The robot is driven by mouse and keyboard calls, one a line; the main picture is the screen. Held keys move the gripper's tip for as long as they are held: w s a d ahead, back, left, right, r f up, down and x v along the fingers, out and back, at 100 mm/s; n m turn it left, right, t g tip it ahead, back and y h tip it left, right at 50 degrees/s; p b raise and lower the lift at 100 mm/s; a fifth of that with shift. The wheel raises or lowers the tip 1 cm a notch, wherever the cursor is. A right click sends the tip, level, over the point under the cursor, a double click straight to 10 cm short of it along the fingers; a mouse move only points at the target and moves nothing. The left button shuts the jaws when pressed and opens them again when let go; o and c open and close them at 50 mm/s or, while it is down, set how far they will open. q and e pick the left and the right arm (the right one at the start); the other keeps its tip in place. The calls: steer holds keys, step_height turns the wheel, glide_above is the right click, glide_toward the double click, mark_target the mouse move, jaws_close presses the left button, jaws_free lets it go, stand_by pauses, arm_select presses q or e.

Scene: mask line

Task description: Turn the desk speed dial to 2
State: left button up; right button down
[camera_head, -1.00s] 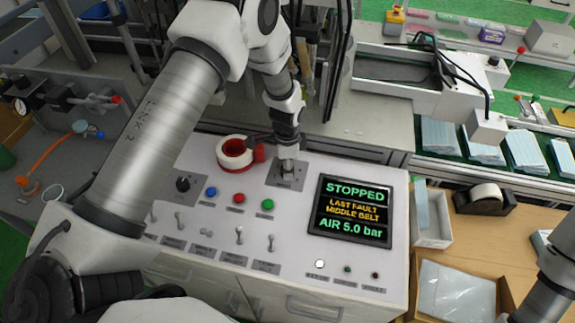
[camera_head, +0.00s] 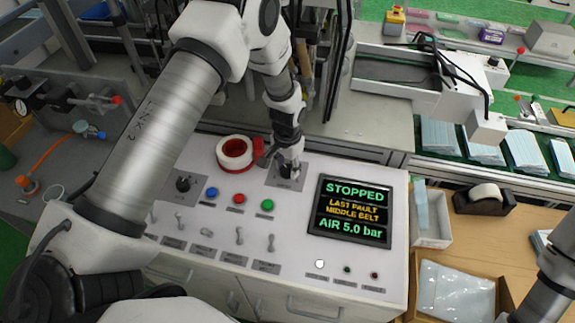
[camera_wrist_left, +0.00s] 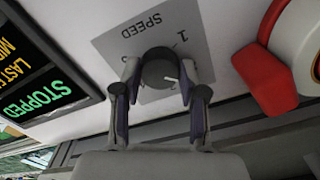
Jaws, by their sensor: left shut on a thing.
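The speed dial (camera_wrist_left: 158,70) is a dark round knob on a grey plate (camera_wrist_left: 190,32) marked SPEED, seen upside down in the left wrist view. A 1 shows beside the dial; the other marks are partly hidden. A short white mark shows on the knob, toward the lower right in that view. My left gripper (camera_head: 288,171) is shut on the dial, one finger on each side. In the head view the gripper mostly hides the dial. My right gripper is out of view; only part of my right arm shows at the right edge.
A red and white tape roll (camera_head: 235,152) sits on the panel just left of the gripper. A black knob (camera_head: 183,184), blue, red and green buttons and several toggle switches are nearby. The screen (camera_head: 351,211) right of the dial reads STOPPED.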

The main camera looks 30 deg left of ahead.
mark_target(287, 169)
arm_select(q)
steer(key=shift+n, duration=1.1)
steer(key=o, duration=1.1)
steer(key=shift+o, duration=0.2)
step_height(287, 169, up, 12)
